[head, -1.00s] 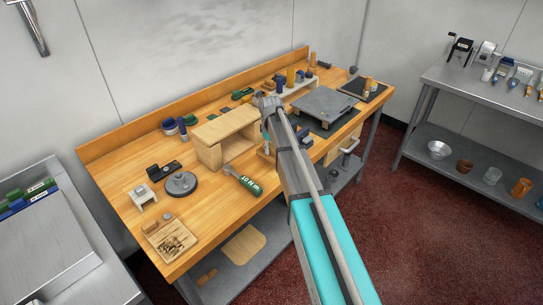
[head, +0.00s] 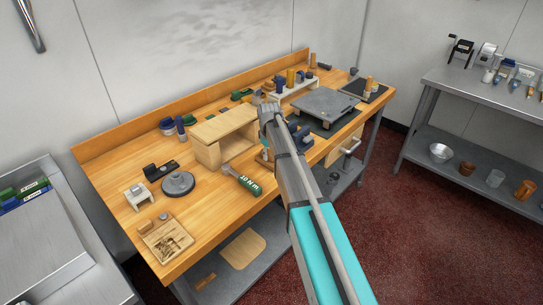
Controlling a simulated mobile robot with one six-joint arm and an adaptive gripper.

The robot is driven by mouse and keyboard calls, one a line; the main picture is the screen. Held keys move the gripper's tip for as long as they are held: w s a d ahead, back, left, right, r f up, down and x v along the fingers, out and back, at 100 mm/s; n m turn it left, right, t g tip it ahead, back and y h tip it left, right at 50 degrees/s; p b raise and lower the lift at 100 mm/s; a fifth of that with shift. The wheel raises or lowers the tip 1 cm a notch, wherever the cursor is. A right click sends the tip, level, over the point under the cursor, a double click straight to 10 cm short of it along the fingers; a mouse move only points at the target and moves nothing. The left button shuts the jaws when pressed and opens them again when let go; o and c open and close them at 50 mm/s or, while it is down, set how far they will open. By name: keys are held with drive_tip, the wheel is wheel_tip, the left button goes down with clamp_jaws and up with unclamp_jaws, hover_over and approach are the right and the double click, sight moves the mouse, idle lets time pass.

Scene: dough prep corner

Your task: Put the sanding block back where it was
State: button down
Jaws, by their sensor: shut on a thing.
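My arm reaches over the wooden workbench (head: 205,225), its wrist just right of the open-fronted wooden box. My gripper (head: 265,147) is mostly hidden behind my own forearm. I cannot make out the sanding block for certain in the head view.
The wooden box (head: 207,155) and a green-handled tool (head: 243,180) lie left of my arm. Dark blue pieces (head: 300,136) and a grey plate (head: 324,103) are to its right. A round grey disc (head: 178,184) and wooden tray (head: 150,248) stand at left. Bare wood lies between.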

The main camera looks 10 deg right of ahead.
sight(269, 152)
drive_tip(key=shift+f, duration=0.2)
drive_tip(key=shift+c, duration=1.7)
unclamp_jaws()
drive_tip(key=shift+r, duration=0.1)
drive_tip(key=shift+r, duration=0.2)
wheel_tip(269, 152, up, 12)
drive_tip(key=p, duration=1.2)
drive_tip(key=shift+f, duration=0.1)
drive_tip(key=shift+s, duration=0.15)
